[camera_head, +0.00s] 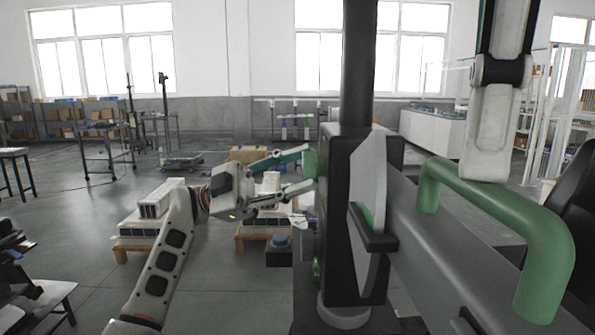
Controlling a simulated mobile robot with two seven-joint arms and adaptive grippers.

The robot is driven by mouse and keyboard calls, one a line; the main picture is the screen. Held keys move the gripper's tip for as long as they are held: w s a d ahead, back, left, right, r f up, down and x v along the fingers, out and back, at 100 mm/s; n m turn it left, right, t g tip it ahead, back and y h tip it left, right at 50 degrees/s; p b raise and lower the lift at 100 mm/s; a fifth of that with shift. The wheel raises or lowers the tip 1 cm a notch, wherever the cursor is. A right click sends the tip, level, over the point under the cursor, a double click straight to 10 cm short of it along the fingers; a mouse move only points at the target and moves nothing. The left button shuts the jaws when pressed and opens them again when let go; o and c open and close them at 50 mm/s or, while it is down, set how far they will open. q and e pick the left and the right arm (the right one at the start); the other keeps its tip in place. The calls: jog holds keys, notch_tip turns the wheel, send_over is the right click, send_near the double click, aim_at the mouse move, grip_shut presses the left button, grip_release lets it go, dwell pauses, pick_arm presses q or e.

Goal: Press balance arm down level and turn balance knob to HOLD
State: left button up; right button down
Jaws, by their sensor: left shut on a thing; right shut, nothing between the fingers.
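The balance arm (437,238) is a thick grey beam that runs from the dark column head (343,205) toward the lower right. A green bar handle (500,205) is fixed on it. I cannot tell from this view whether the beam is level. A green part, apparently the balance knob (310,164), shows at the left side of the column head. My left gripper (308,172) reaches it from the left, its fingers closed around it. The fingertips and most of the knob are partly hidden, and no HOLD marking is readable. My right arm comes down behind the green handle; its gripper is hidden.
The dark upright post (358,60) blocks part of the view. Pallets with stacked goods (155,205) stand on the floor at left behind my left arm. A black seat-like object (575,210) is at the right edge. Open floor lies at left.

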jog(key=shift+f, duration=0.1)
dwell(0.4)
pick_arm(q)
jog(key=o, duration=1.1)
jog(key=v, duration=1.2)
jog(key=shift+r, duration=0.15)
pick_arm(e)
jog(key=shift+r+p, duration=2)
pick_arm(q)
jog(key=shift+m+g+y, duration=0.3)
jog(key=shift+m, duration=0.6)
jog(key=shift+s+r+p, duration=0.4)
jog(key=shift+r+p, duration=0.3)
jog(key=shift+r, duration=1.55)
jog(key=shift+s+r+p, duration=0.45)
jog(key=shift+r+p, duration=0.25)
jog(key=shift+r, duration=1.55)
jog(key=shift+s+r+p, duration=0.4)
jog(key=shift+r+p, duration=0.3)
jog(key=shift+r, duration=1.6)
pick_arm(e)
jog(key=shift+r, duration=2.1)
